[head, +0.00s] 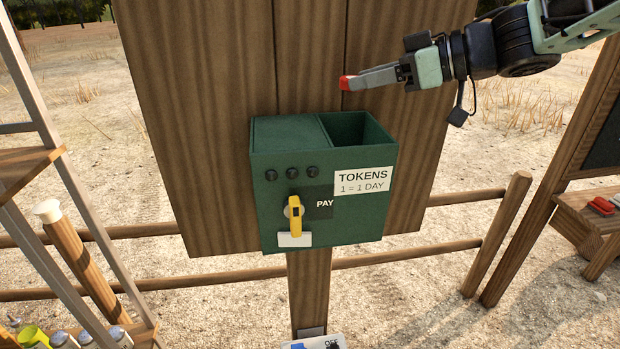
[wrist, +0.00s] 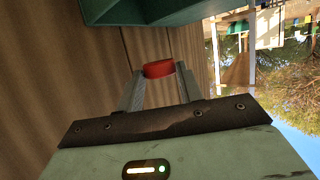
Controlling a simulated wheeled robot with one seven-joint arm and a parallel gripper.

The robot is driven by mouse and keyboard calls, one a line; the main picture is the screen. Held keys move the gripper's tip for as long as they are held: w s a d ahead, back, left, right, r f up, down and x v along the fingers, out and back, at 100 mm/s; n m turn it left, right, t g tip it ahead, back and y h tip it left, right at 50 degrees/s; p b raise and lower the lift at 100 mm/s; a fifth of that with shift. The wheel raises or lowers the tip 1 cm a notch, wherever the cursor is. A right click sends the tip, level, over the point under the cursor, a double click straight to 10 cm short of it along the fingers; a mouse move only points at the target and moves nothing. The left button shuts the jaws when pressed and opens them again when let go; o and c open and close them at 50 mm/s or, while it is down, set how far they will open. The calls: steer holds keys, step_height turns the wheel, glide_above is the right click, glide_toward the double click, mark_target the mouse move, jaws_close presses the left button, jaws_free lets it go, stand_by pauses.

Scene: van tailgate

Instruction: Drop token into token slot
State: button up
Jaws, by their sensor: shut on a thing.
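My gripper (head: 346,82) is shut on a red token (head: 345,83), held at the fingertips. The token also shows between the fingers in the wrist view (wrist: 158,69). In the head view my gripper is above the green token box (head: 320,215), in front of the wooden board. The box has an open-topped compartment (head: 358,127) at its right and a closed lid at its left. A white label reads "TOKENS 1 = 1 DAY". A yellow handle (head: 296,217) sits on the front beside a dark "PAY" plate. The token is apart from the box.
The wooden board (head: 205,120) stands behind the box on a post. A ladder-like shelf (head: 55,165) with bottles is at the left. A wooden stand (head: 560,190) with a dark panel is at the right. Rails run behind. The air above the box is clear.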

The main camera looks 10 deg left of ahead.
step_height(320, 180, down, 6)
steer(key=b, duration=0.6)
steer(key=shift+r, duration=0.15)
steer(key=o, duration=1)
steer(key=shift+o, duration=0.2)
steer(key=shift+s+d, duration=0.1)
steer(key=b+v, duration=0.4)
steer(key=v, duration=1.3)
steer(key=shift+b, duration=0.4)
steer(key=shift+s+r, duration=0.1)
